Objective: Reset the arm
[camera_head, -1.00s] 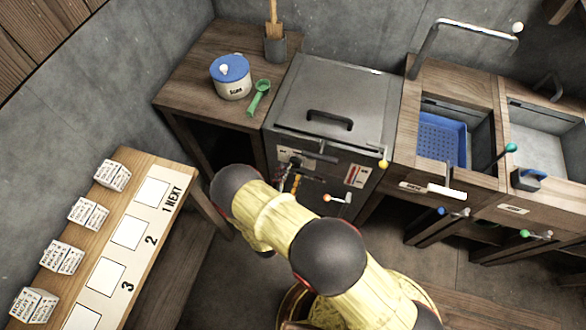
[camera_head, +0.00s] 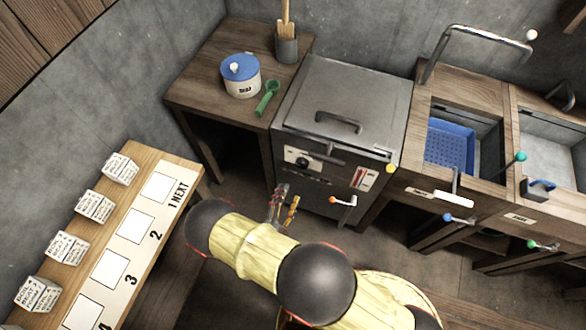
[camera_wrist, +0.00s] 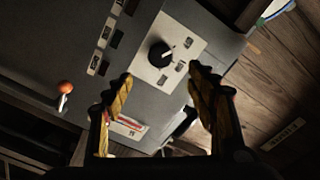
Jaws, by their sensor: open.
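My gripper (camera_head: 283,208) is in front of the grey metal cabinet (camera_head: 335,180), below its dial panel. In the wrist view my gripper (camera_wrist: 160,95) has its two yellow-and-black fingers wide apart with nothing between them. The black dial (camera_wrist: 161,53) on its pale plate shows beyond the fingertips, apart from them. My arm is bent across the lower middle of the head view and hides part of the floor.
A wooden bench (camera_head: 190,168) with numbered squares and several printed blocks stands at left. A counter (camera_head: 205,62) holds a blue-lidded pot (camera_head: 240,78) and green scoop (camera_head: 267,98). Sinks with a blue basket (camera_head: 449,146) and levers are at right.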

